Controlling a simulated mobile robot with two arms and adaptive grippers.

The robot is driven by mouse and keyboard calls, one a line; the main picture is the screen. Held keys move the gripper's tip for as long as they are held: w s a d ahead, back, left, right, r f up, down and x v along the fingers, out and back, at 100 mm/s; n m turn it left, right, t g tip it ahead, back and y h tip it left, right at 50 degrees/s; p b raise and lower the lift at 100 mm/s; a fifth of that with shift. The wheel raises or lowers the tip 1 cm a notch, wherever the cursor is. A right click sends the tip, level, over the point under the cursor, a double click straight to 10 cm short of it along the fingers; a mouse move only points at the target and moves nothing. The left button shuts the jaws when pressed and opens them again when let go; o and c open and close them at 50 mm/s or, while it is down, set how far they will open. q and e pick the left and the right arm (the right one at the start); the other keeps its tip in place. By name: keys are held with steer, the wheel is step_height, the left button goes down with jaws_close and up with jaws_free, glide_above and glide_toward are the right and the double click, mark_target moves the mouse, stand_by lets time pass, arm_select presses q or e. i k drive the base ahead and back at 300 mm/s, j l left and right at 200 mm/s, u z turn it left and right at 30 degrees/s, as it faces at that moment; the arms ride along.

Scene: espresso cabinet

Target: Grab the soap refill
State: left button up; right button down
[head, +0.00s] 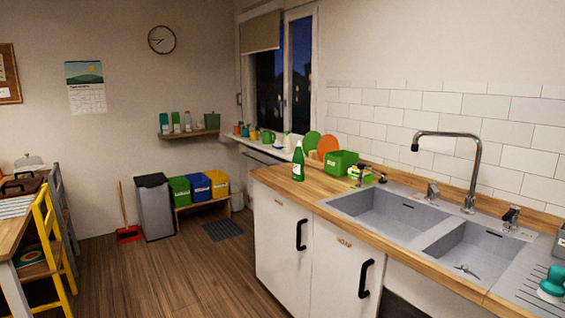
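A green bottle (298,163) with a pale label stands upright on the wooden counter (280,182), at its far left end. It looks like the soap refill, but its label is too small to read. Several other bottles and cartons (176,122) stand on the wall shelf (190,134) in the back corner; their labels cannot be read either. Neither of my grippers shows in the head view.
A grey double sink (395,212) with a tall tap (471,165) is set in the counter. White cabinet doors (283,240) with black handles are below. The wooden floor (170,280) in front is clear. A table (12,240) and yellow chair (52,240) are left.

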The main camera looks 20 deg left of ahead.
mark_target(298, 160)
steer(key=i+j, duration=0.2)
steer(key=j, duration=0.15)
steer(key=i+j+z, duration=0.1)
steer(key=j, duration=0.3)
steer(key=i+j, duration=0.5)
steer(key=j, duration=0.25)
steer(key=i+j+z, duration=0.1)
steer(key=j, duration=0.25)
steer(key=i, duration=0.1)
